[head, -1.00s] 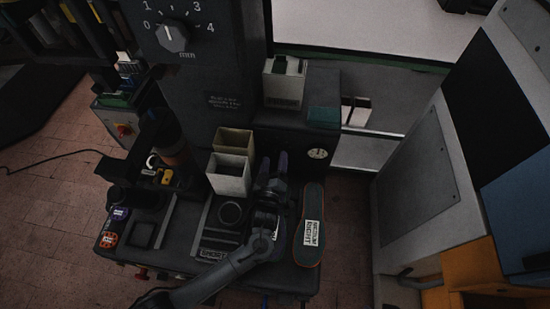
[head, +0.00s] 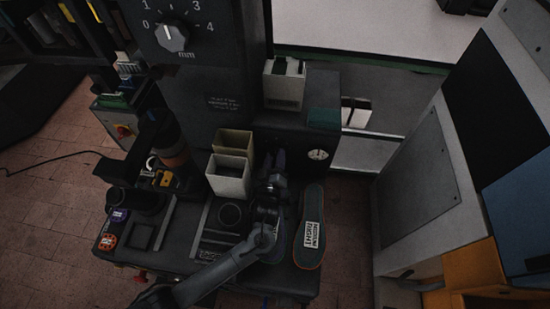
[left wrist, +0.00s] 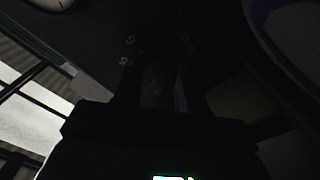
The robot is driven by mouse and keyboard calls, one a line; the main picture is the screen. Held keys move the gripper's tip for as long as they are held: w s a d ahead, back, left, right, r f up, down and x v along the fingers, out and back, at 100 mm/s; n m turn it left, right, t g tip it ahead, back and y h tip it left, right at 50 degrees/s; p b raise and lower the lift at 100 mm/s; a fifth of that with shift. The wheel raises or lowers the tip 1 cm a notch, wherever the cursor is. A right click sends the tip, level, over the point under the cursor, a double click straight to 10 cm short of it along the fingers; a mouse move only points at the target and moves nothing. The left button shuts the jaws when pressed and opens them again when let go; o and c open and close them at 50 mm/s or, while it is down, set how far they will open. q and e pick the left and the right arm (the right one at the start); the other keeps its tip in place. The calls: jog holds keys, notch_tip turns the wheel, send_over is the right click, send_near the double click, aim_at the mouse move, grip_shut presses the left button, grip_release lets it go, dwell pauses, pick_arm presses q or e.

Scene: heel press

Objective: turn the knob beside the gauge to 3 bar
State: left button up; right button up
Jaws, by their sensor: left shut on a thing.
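The round white gauge (head: 318,154) is on the dark front of the press, right of my left gripper (head: 274,161). Its needle is too small to read. My left gripper is shut on the knob (left wrist: 157,88) beside the gauge. In the head view my fingers hide the knob. The left wrist view is very dark; it shows the knob dimly between the fingers, a few pale scale marks (left wrist: 127,50) around it, and part of the gauge (left wrist: 52,3) at the top edge. The knob's setting cannot be read. My right gripper is not in view.
A bigger knob (head: 172,38) marked in mm is high on the column. Two open boxes (head: 230,175) stand left of my gripper. A sole (head: 309,245) labelled medium right lies to the right of my arm. A white box (head: 284,85) stands on the ledge behind.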

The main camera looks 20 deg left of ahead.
pick_arm(q)
jog(key=shift+n, duration=0.3)
jog(key=shift+n+b, duration=0.75)
jog(key=shift+n, duration=2.75)
jog(key=o, duration=1.1)
jog(key=shift+c, duration=0.2)
jog(key=shift+r, duration=0.1)
